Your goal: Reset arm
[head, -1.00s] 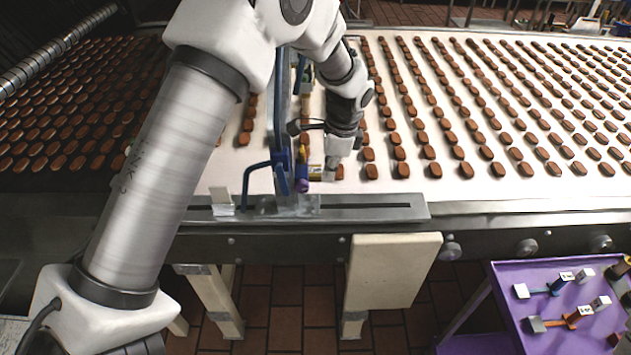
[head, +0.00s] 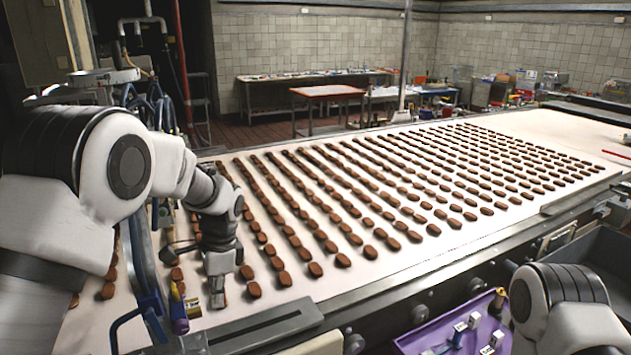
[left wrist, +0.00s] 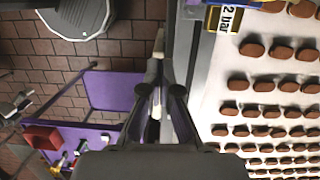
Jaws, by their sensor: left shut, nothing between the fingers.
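My left arm comes in from the left and bends down over the near edge of the conveyor. My left gripper (head: 217,293) points down there, beside the blue metal frame (head: 150,285). In the left wrist view the same gripper (left wrist: 160,92) has its fingers together, with nothing held. Part of my right arm shows at the lower right of the head view, but its gripper is out of view.
A pale conveyor belt (head: 350,275) carries long rows of brown biscuits (head: 315,269). A purple cart (head: 420,340) with small tools stands at the front right; its purple surface also shows in the left wrist view (left wrist: 112,92). A red-topped table (head: 327,90) stands behind.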

